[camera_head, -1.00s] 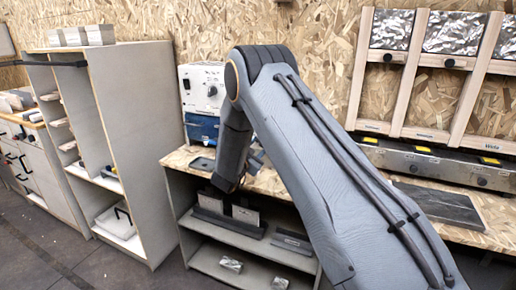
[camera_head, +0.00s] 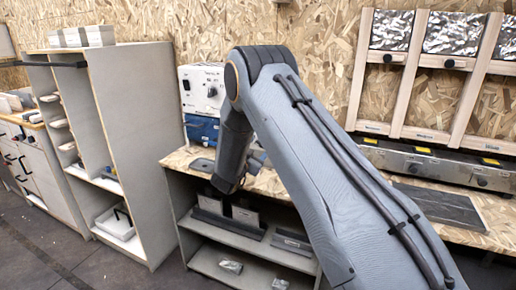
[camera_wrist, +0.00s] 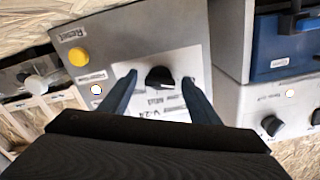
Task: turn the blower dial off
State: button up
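In the wrist view a grey control box has a pale panel (camera_wrist: 170,100) with a black dial (camera_wrist: 159,77) and printed labels. The panel's small lettering is too blurred to tell whether this is the blower dial. My gripper (camera_wrist: 158,86) is open, one dark finger on each side of the dial. I see a gap between the fingers and the dial; contact cannot be told. The box also has a yellow button (camera_wrist: 78,57) by the word "Reset" and a white button (camera_wrist: 96,89). In the head view my arm hides the gripper and this box.
Beside the control box, a white unit with black knobs (camera_wrist: 271,125) and a blue case (camera_wrist: 290,47) stand close; the white unit (camera_head: 203,88) also shows in the head view. A shelf cabinet (camera_head: 125,130) stands left. A dark slab (camera_head: 440,206) lies on the bench right.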

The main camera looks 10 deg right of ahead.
jog(key=shift+s, duration=0.1)
jog(key=b+v, duration=0.1)
jog(key=v, duration=0.6)
jog(key=shift+s+a, duration=0.25)
jog(key=s+d+f+n+g+y, duration=0.1)
jog(key=s+n+g+y, duration=0.4)
jog(key=s, duration=1.6)
jog(key=s+d+f+n+g+y, duration=0.1)
jog(key=s+d+n+g+y, duration=0.2)
jog(key=s+g, duration=0.6)
jog(key=s+n+y, duration=0.2)
jog(key=s+n, duration=0.1)
jog(key=s, duration=0.9)
jog(key=shift+s+y, duration=0.25)
jog(key=shift+y, duration=0.05)
